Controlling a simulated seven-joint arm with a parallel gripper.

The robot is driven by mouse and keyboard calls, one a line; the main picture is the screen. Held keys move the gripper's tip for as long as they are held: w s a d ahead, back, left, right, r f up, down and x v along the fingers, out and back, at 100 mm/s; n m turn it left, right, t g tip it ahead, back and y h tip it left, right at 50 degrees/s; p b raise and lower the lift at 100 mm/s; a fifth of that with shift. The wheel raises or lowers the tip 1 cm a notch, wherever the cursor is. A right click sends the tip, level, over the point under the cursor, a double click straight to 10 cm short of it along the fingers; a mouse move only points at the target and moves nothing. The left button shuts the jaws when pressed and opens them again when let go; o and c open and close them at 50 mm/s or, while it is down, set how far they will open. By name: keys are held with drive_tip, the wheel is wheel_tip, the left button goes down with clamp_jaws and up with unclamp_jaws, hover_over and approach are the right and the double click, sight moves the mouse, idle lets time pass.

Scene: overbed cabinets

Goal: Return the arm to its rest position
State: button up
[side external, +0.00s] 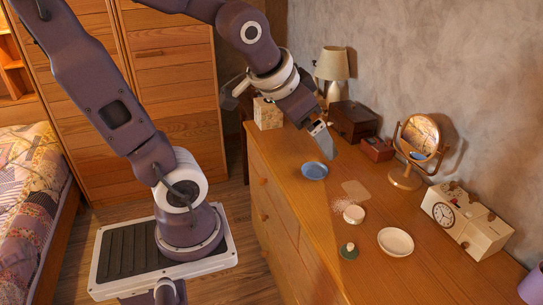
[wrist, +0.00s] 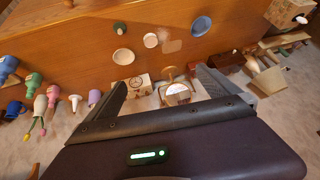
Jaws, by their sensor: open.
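My gripper (side external: 324,142) hangs above the far part of the wooden dresser top, near the blue bowl (side external: 314,170), and appears apart from it. In the wrist view my gripper (wrist: 168,88) has its two dark fingers spread wide, with nothing held between them. The round mirror (wrist: 177,91) and the clock box (wrist: 132,86) show beyond the fingers. My arm is bent, reaching from its base on the left over to the dresser (side external: 290,195).
A table mirror (side external: 418,138), clock box (side external: 462,219), dark wooden box (side external: 352,121), small reddish box (side external: 377,149) and lamp (side external: 334,66) line the wall. A white bowl (side external: 395,242), round white dish (side external: 353,214) and green-based item (side external: 348,252) stand nearer. A bed (side external: 35,185) is left.

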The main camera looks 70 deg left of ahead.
drive_tip(key=s+d+m+g+h, duration=0.1)
drive_tip(key=s+d+h, duration=0.1)
drive_tip(key=s+d, duration=0.5)
drive_tip(key=s, duration=0.3)
drive_tip(key=shift+d+r, duration=0.2)
drive_tip(key=shift+r, duration=0.15)
